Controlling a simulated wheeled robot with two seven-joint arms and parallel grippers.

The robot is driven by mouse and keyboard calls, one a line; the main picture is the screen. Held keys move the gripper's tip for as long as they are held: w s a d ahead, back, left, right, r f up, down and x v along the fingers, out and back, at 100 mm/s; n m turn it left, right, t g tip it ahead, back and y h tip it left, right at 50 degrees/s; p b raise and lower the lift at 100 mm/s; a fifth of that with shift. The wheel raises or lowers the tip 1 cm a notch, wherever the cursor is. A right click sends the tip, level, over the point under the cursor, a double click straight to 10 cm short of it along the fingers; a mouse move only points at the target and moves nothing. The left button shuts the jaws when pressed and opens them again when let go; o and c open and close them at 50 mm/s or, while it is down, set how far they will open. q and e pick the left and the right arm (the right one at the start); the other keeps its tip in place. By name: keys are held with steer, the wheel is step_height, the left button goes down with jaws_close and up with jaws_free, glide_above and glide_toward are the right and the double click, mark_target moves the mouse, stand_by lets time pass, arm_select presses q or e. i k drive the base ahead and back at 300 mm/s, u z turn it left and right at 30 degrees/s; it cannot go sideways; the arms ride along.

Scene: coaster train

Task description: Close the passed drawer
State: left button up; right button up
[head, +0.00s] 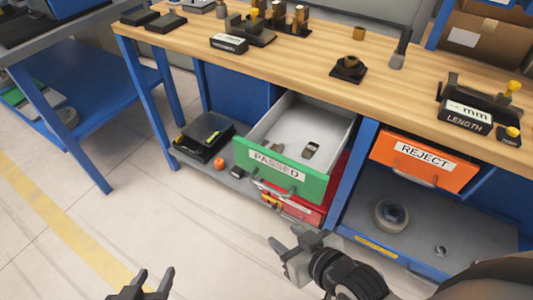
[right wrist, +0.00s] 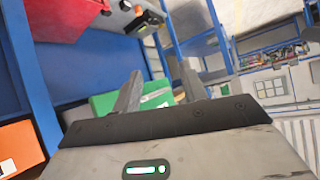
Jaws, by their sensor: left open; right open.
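The passed drawer (head: 316,184) has a green front labelled PASSED and stands pulled out under the wooden bench in the head view. A few small parts lie inside it, including a small metal piece (head: 310,149). Its green front also shows in the right wrist view (right wrist: 104,103), beyond the fingers. My right gripper (head: 285,246) is open and empty, in front of and below the drawer front, apart from it. Its fingers also show in the right wrist view (right wrist: 158,92). My left gripper (head: 155,282) is open and empty at the bottom edge, left of the drawer and well away from it.
A red drawer (head: 290,205) sits below the green one. The orange REJECT drawer (head: 424,161) is to the right, beyond a blue bench leg (head: 352,185). A lower shelf holds a black case (head: 204,135) and a round roll (head: 390,215). The floor in front is clear.

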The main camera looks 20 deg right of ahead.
mark_target(298, 119)
steer(key=z, duration=0.5)
steer(key=k, duration=0.3)
steer(key=u, duration=1.3)
steer(key=i, duration=0.5)
steer(key=z, duration=1.85)
